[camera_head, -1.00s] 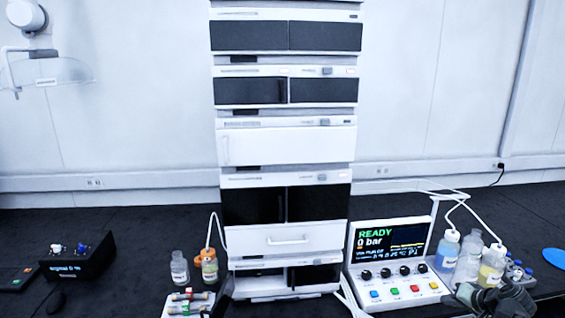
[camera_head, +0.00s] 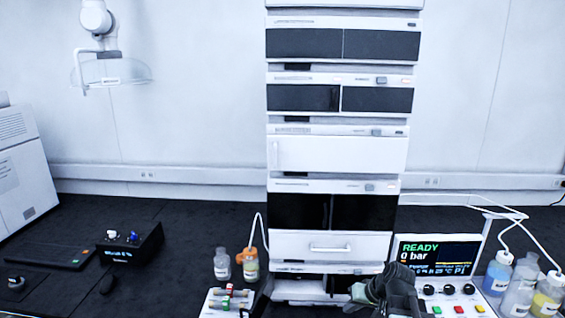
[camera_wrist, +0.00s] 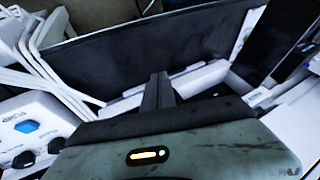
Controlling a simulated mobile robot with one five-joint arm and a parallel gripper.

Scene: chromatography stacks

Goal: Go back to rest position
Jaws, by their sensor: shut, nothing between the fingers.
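In the wrist view my gripper (camera_wrist: 158,82) points away from the camera, its two dark fingers together with nothing between them. Ahead of it are a dark panel and white casing parts; I cannot tell for sure which unit they belong to. In the head view my grey arm (camera_head: 392,286) shows at the bottom, in front of the lower right of the chromatography stack (camera_head: 338,153) and left of the control box. The fingertips cannot be made out there.
The control box (camera_head: 440,254) reads READY and 0 bar. Bottles (camera_head: 497,273) with tubing stand to its right. Two small bottles (camera_head: 222,264) and a vial rack (camera_head: 218,303) are left of the stack. A black device (camera_head: 131,245) sits farther left.

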